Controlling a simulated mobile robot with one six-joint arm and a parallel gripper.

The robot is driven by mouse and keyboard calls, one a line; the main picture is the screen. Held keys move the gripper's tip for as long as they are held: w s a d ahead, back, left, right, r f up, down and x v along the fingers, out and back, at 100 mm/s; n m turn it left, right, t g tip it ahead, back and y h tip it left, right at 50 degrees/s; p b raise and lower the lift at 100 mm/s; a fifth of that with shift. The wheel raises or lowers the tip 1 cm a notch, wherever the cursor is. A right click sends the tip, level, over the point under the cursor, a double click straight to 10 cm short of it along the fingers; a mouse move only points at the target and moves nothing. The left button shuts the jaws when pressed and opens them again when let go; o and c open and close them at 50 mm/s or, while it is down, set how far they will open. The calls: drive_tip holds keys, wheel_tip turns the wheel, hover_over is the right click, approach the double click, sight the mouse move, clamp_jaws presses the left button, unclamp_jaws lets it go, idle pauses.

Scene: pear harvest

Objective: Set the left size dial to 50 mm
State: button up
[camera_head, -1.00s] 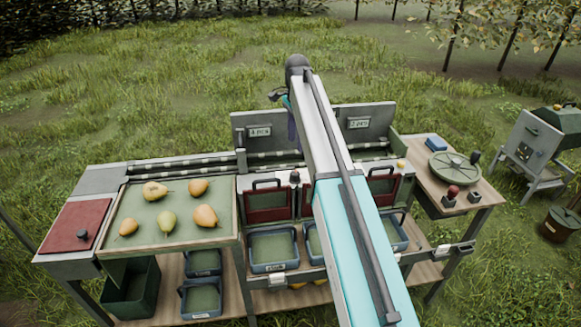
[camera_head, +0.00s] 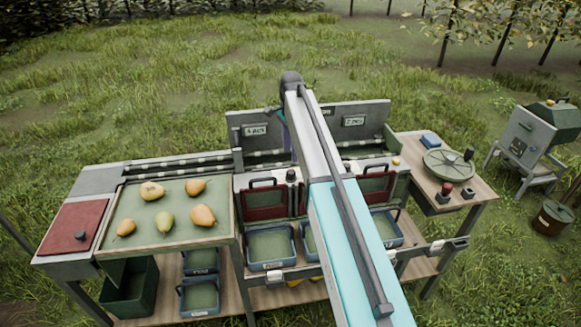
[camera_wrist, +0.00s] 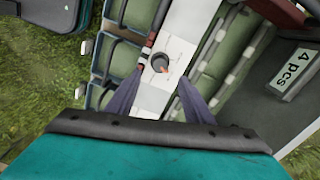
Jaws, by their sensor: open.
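The left size dial (camera_wrist: 160,63) is a small dark round knob with a reddish rim on a white panel in the wrist view. It also shows in the head view (camera_head: 291,175), just left of my arm. Its scale and setting are too small to read. My gripper (camera_wrist: 159,84) is open, with its two dark fingers spread either side of the line to the dial. The dial appears just beyond the fingertips, apart from them. In the head view my arm hides most of the gripper.
A "4 pcs" sign (camera_wrist: 295,74) is on the grey back board. Red flaps (camera_head: 264,202) and blue-rimmed bins (camera_head: 270,266) are beside and below the dial. A tray with several pears (camera_head: 140,225) is on the left. A round green scale-like disc (camera_head: 447,163) is on the right.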

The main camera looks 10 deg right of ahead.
sight(291, 171)
drive_tip(key=shift+f+p, duration=1.3)
drive_tip(key=shift+f, duration=3.05)
drive_tip(key=c, duration=1)
